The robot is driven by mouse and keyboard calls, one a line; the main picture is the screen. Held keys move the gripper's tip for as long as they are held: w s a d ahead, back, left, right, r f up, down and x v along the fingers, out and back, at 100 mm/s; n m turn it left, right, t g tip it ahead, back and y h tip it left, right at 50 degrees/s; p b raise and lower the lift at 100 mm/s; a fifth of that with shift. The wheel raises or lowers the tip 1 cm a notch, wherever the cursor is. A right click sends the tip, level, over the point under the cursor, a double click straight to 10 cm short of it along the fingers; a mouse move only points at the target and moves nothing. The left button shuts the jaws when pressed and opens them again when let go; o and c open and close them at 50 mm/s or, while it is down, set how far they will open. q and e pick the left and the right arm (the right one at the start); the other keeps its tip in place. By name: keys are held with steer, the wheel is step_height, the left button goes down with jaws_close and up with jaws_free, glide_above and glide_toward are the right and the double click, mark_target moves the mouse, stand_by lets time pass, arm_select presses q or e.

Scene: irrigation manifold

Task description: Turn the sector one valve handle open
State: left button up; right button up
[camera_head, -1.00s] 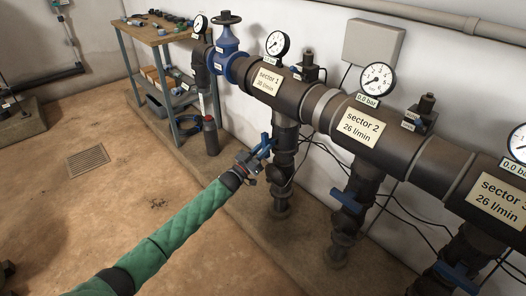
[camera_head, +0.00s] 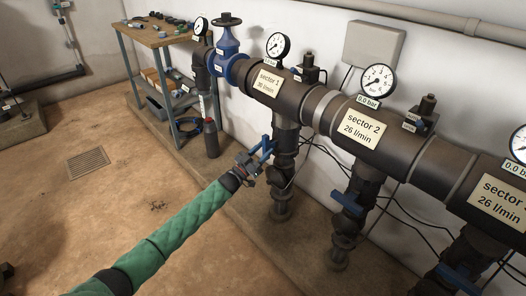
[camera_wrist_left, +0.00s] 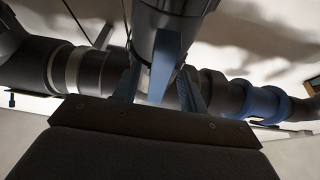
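The sector one valve has a blue lever handle (camera_head: 267,147) on the dark vertical pipe below the "sector 1" label (camera_head: 267,83). My left gripper (camera_head: 252,160) is right at this handle. In the left wrist view the handle (camera_wrist_left: 165,66) stands between the two blue-grey fingers (camera_wrist_left: 160,88), which are apart with a gap showing beside it. Whether a finger touches the handle is not clear. The handle sticks out from the pipe toward the gripper. My right gripper is not in view.
The sector 2 valve handle (camera_head: 347,203) is on the neighbouring pipe to the right. A dark bottle (camera_head: 212,139) stands on the floor left of the sector one pipe. A shelf table (camera_head: 150,38) stands behind. Thin black cables hang near the pipes.

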mark_target(264, 143)
arm_select(q)
steer(key=shift+s, duration=0.1)
